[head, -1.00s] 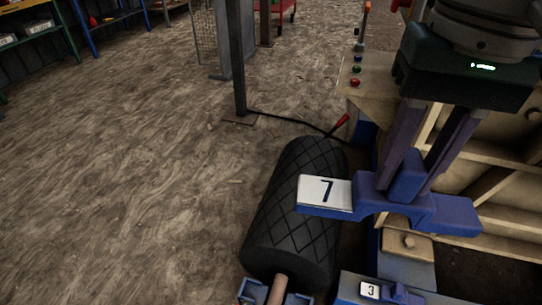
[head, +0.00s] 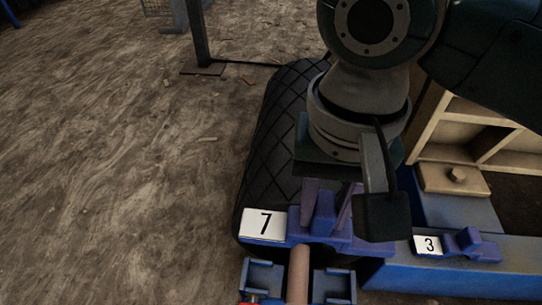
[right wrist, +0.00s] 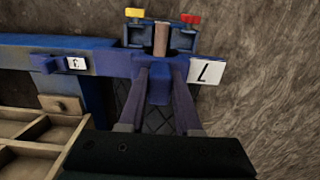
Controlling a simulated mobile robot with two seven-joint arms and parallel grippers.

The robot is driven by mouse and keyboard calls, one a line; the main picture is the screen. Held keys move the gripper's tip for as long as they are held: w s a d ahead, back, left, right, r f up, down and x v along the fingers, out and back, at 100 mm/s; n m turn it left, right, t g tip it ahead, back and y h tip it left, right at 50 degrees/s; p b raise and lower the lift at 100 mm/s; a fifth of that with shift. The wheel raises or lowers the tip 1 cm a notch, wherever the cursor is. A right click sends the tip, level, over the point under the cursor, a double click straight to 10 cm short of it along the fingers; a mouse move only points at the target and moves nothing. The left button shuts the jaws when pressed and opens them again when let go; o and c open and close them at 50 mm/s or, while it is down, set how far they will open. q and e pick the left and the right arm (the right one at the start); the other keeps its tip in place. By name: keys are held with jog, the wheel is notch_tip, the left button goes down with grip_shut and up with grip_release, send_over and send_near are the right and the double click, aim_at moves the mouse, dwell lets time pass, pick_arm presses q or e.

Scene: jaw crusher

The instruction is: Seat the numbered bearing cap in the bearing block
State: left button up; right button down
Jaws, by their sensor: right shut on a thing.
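The numbered bearing cap (head: 324,228) is a blue piece with a white plate marked 7 on its left side. My right gripper (head: 327,205) is shut on its middle lug from above. The cap also shows between my fingers in the right wrist view (right wrist: 158,92). The blue bearing block (head: 262,274) is at the bottom of the head view, with a pinkish shaft (head: 298,275) lying in its gap. In the head view the cap appears just beyond the block; I cannot tell whether they touch. My left gripper is not in view.
A black roller (head: 270,160) with a diamond tread lies behind the cap. A blue beam with a plate marked 3 (head: 427,244) is at the right. A red knob (right wrist: 190,18) and a yellow knob (right wrist: 134,13) top the block. Open floor is at the left.

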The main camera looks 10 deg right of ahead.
jog(key=f, duration=0.1)
jog(key=f+b, duration=0.1)
jog(key=shift+w+a+f, duration=0.2)
jog(key=shift+a+f, duration=0.15)
jog(key=shift+f, duration=0.05)
notch_tip(320, 180, down, 16)
jog(key=b, duration=1.2)
jog(key=shift+r, duration=0.1)
notch_tip(320, 180, down, 4)
jog(key=b, duration=0.4)
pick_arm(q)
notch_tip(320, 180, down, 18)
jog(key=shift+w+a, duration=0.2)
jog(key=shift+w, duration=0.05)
pick_arm(e)
jog(key=c, duration=0.6)
grip_release()
jog(key=shift+d, duration=0.1)
